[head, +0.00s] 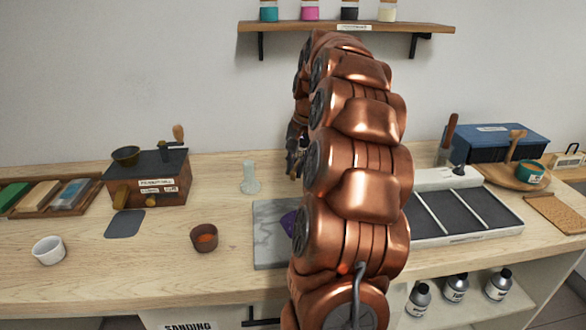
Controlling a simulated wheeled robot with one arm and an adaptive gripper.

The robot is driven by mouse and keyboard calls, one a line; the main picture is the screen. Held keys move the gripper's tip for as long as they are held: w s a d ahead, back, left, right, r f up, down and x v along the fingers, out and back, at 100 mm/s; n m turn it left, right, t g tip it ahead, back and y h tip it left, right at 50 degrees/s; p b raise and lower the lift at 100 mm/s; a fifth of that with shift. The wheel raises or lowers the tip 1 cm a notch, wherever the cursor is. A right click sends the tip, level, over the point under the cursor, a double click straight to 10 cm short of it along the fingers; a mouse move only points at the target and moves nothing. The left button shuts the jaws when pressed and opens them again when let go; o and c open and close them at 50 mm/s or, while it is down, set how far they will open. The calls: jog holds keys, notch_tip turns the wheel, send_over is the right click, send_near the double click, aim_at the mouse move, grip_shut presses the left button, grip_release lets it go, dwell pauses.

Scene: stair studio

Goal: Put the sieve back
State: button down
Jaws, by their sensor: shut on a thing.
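My copper-coloured arm rises through the middle of the view and hides much of what is behind it. Only a dark sliver of my gripper (293,155) shows at the arm's left edge, above the back of the bench. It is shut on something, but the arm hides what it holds. I cannot make out a sieve anywhere in the open parts of the view.
A marble slab (268,250) with a purple heap (289,222) lies left of my arm. Near it are a glass piece (250,178), brown cup (204,238), white cup (49,251) and mill (150,178). A black-topped tray (455,211) stands right; a shelf (345,27) holds jars.

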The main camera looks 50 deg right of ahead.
jog(key=shift+w+d+f, duration=0.2)
jog(key=shift+w+d, duration=1.35)
jog(key=shift+w, duration=0.15)
jog(key=shift+w+d+p, duration=0.15)
jog(key=shift+w+p, duration=0.05)
jog(key=shift+p, duration=0.1)
jog(key=shift+f, duration=1.75)
jog(key=shift+f, duration=0.1)
jog(key=c, duration=1.2)
grip_release()
jog(key=shift+s+d+r, duration=0.15)
jog(key=shift+s+r, duration=0.2)
jog(key=shift+r, duration=1.65)
jog(key=shift+s+d+r, duration=0.2)
jog(key=shift+s+r, duration=0.15)
jog(key=shift+r, duration=1.65)
jog(key=shift+s+d+r, duration=0.15)
jog(key=shift+s+r, duration=0.2)
jog(key=shift+r, duration=1.65)
